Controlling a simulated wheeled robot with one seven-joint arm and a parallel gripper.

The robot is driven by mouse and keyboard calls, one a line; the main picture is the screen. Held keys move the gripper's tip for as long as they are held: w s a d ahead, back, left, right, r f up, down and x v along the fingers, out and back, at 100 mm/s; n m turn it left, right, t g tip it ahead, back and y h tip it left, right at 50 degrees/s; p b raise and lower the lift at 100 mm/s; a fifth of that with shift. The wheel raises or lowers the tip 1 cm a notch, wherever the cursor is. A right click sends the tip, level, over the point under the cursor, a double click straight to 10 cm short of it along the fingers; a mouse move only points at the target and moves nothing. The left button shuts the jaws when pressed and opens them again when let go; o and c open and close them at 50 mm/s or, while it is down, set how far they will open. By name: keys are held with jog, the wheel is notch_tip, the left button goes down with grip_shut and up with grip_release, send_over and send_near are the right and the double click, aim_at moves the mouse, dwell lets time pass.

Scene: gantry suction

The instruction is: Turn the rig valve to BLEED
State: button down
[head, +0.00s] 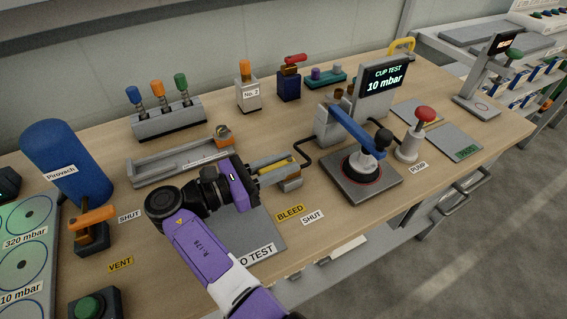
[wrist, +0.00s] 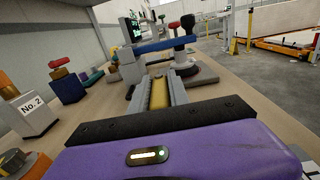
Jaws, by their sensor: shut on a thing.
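My gripper (head: 280,171) reaches in from the left over the table, its grey fingers shut on a yellow bar (head: 276,166). In the wrist view the yellow bar (wrist: 158,93) lies lengthwise between the fingers. It appears to be the handle of the rig valve; the valve's body is mostly hidden by my gripper. A yellow BLEED label (head: 290,213) and a white SHUT label (head: 312,217) lie on the table in front of it. The rig's display (head: 382,78) reads CUP TEST, 10 mbar.
Behind is a grey tray (head: 150,172). An orange-handled valve (head: 92,220) with SHUT and VENT labels stands at left, beside a blue cylinder (head: 65,165).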

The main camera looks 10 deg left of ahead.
jog(key=shift+f+g, duration=0.1)
jog(key=shift+g, duration=0.2)
jog(key=c, duration=1.2)
grip_release()
jog(key=shift+c, duration=0.2)
jog(key=shift+b+v, duration=0.85)
jog(key=shift+v, duration=2.85)
jog(key=shift+f, duration=0.1)
